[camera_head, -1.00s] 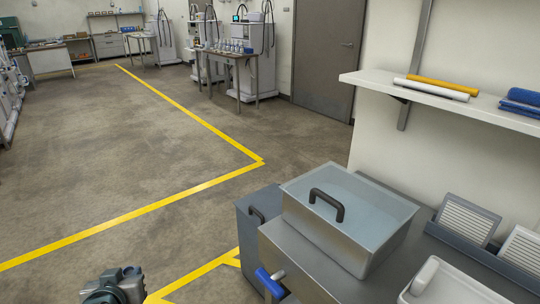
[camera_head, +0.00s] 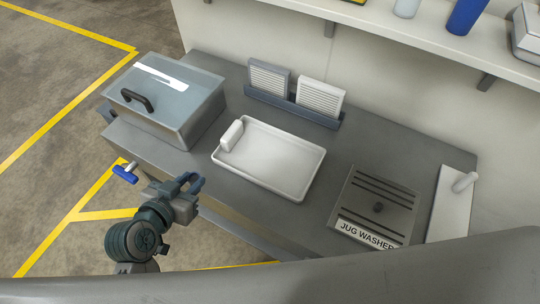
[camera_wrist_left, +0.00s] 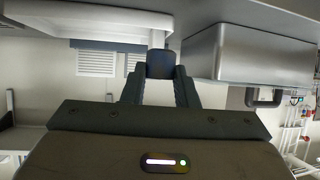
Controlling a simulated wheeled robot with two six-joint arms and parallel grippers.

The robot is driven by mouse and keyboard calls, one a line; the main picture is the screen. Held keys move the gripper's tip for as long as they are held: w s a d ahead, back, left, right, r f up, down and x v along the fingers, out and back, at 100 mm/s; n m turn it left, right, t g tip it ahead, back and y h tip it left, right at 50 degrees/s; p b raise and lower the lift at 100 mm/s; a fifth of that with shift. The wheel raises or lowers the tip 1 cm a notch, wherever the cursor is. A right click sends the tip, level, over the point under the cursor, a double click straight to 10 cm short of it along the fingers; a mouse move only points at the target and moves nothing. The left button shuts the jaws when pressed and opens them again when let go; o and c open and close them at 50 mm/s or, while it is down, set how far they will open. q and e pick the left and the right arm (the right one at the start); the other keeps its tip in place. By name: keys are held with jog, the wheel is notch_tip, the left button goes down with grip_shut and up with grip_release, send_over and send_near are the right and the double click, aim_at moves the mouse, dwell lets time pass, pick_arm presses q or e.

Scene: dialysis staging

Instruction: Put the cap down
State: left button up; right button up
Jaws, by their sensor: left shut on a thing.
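My left gripper (camera_head: 190,183) is over the front edge of the grey counter, in front of the white tray (camera_head: 292,190). It also shows in the left wrist view (camera_wrist_left: 160,72), shut on a small dark blue-grey piece, apparently the cap (camera_wrist_left: 160,63). A pale stem shows just above this piece; I cannot tell whether it belongs to it. In the head view the cap is hard to tell from the dark fingertips. The tray is shallow, with a white block at its left end and a bare floor. My right gripper is not in view.
A lidded grey box (camera_head: 180,112) with a black handle stands left of the tray. A blue-handled tap (camera_head: 125,174) juts out below it.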

pick_arm(q)
jog(key=s+d+f+m+h+b, duration=0.2)
jog(key=s+f, duration=0.1)
jog(key=s, duration=0.5)
jog(key=p, duration=0.5)
send_over(216, 163)
jog(key=s+a, duration=0.2)
jog(key=s, duration=0.1)
jog(key=shift+s+f+g, duration=0.1)
jog(key=shift+f+g, duration=0.3)
jog(key=shift+f, duration=0.2)
notch_tip(216, 163, down, 3)
jog(key=shift+s+p, duration=0.1)
jog(key=shift+p, duration=0.35)
grip_shut()
jog(key=shift+f, duration=0.3)
jog(key=shift+w+f, duration=0.1)
jog(key=shift+w, duration=0.15)
jog(key=o, duration=0.8)
grip_release()
jog(key=shift+o, duration=0.7)
jog(key=shift+s, duration=0.1)
